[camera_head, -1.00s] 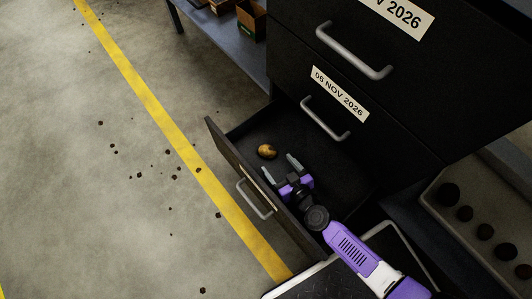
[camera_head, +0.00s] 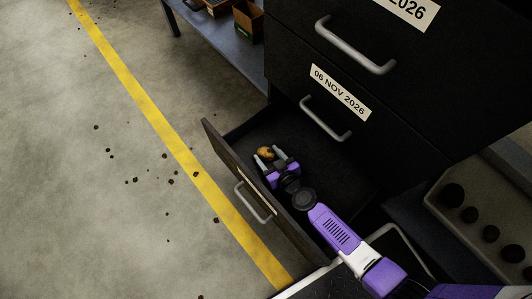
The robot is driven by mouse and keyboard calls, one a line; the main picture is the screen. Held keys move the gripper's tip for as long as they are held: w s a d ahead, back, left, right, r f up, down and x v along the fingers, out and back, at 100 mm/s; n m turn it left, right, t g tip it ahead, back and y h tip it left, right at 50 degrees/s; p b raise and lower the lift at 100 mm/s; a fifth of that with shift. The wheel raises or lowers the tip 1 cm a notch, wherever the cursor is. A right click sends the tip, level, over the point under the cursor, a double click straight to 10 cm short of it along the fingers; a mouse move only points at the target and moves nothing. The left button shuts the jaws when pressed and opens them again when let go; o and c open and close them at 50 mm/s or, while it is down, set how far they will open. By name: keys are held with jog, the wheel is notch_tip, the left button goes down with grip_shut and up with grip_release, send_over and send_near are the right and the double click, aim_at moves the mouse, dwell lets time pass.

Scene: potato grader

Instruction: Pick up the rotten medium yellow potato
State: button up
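A yellow-brown potato with dark patches (camera_head: 265,153) lies in the open bottom drawer (camera_head: 240,172), toward its far left part. My gripper (camera_head: 273,157) is inside the drawer with its two fingers spread apart. The fingertips are at the potato, one on its left side and one on its right. I cannot tell whether either finger touches it. The near part of the potato is partly hidden by the gripper.
The dark cabinet (camera_head: 400,110) with closed drawers and labels rises right above the open drawer. A grey panel with round dark holes (camera_head: 480,215) is at the right. A blue shelf (camera_head: 220,38) with small boxes stands at the back. The floor at left is open, with scattered dark bits.

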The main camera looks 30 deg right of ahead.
jog(key=c, duration=0.9)
jog(key=shift+r, duration=0.1)
